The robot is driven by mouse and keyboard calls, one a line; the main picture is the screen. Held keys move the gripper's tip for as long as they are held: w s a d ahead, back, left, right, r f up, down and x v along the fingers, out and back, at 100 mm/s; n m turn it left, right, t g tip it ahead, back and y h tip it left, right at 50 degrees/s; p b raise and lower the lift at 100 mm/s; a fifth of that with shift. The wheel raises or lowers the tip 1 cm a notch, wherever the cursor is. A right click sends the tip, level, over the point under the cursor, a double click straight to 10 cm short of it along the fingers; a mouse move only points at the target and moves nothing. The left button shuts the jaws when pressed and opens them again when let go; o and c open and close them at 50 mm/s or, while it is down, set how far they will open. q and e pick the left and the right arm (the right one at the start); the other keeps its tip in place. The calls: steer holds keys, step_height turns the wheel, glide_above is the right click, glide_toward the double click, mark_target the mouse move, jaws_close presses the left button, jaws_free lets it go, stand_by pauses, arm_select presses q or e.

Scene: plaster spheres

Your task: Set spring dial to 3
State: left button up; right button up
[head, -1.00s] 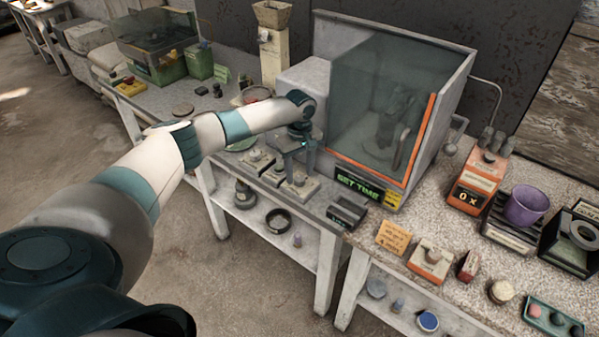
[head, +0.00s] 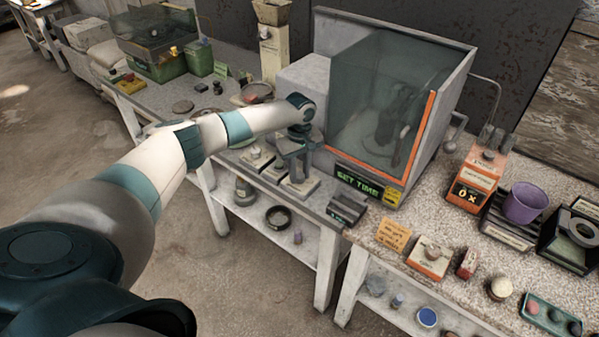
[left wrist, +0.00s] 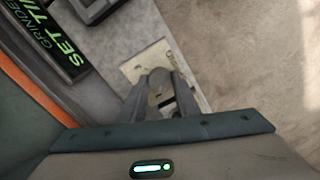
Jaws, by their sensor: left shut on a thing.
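Small pale plates with knobs stand in a row along the bench's front edge. My left gripper (head: 294,172) points down over the rightmost plate (head: 304,189). In the left wrist view this pale plate (left wrist: 142,66) lies under my fingers, with small lettering along its right side, too small to read. The left gripper (left wrist: 161,84) is shut on a grey knob (left wrist: 158,97) on the plate. Its pointer and scale cannot be made out, so I cannot tell the setting or be sure it is the spring dial. My right gripper is not in view.
A glass-fronted cabinet (head: 375,105) with an orange edge stands just right of the gripper. Its display (head: 358,186) reads "SET TIME". A dark grey box (head: 346,209) sits to the right of the plate. Another knobbed plate (head: 277,173) is close on the left.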

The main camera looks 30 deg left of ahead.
arm_select(q)
steer(key=m+p, duration=0.1)
steer(key=m, duration=0.1)
steer(key=shift+r+m, duration=0.1)
steer(key=shift+m, duration=0.3)
steer(key=m+p, duration=0.1)
steer(key=m, duration=0.1)
steer(key=shift+m, duration=0.3)
steer(key=m+p, duration=0.1)
steer(key=m, duration=0.1)
steer(key=shift+m, duration=0.3)
steer(key=m, duration=0.3)
steer(key=shift+m, duration=0.4)
steer(key=m, duration=1.2)
steer(key=o, duration=1)
